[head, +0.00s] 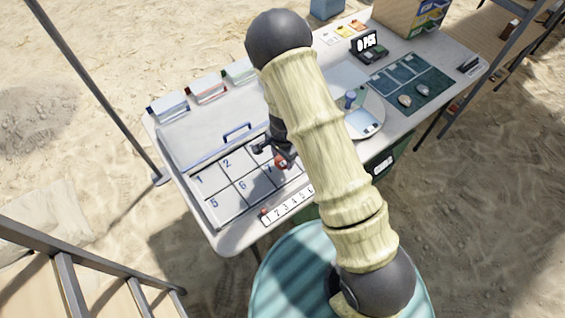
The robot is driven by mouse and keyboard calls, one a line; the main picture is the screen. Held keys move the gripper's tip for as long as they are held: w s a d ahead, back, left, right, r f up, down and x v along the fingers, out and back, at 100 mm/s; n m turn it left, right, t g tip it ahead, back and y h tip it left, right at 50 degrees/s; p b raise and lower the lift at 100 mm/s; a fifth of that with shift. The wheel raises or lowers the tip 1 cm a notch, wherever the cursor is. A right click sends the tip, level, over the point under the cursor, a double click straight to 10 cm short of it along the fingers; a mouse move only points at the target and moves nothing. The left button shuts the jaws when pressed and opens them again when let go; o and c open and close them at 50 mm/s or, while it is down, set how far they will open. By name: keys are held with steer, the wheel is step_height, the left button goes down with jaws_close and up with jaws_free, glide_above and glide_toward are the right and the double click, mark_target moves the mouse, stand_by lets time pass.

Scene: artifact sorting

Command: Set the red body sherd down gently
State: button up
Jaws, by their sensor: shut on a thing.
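The red body sherd (281,162) shows as a small red patch at the end of my gripper (275,156), over the numbered grid tray (228,204), near the cell marked 7. My gripper is shut on the sherd. My arm crosses in front and hides the tray's right part, so I cannot tell whether the sherd touches the tray surface. Cells 1, 2, 5 and 6 show no object in them.
A number strip (287,206) lies along the tray's front edge. Small bins with coloured labels, one red (208,90), line the table's left back edge. A scale (366,122), a dark green mat (418,88) with pale pieces and a small display (368,44) stand to the right.

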mark_target(283, 162)
steer(key=shift+w+f, duration=0.15)
steer(key=shift+f, duration=1.8)
steer(key=shift+s+d+r, duration=0.1)
steer(key=shift+s, duration=0.1)
steer(key=shift+f, duration=0.2)
steer(key=o, duration=0.7)
steer(key=shift+r, duration=0.2)
step_height(283, 162, up, 12)
steer(key=shift+s+p, duration=0.15)
steer(key=shift+p, duration=0.15)
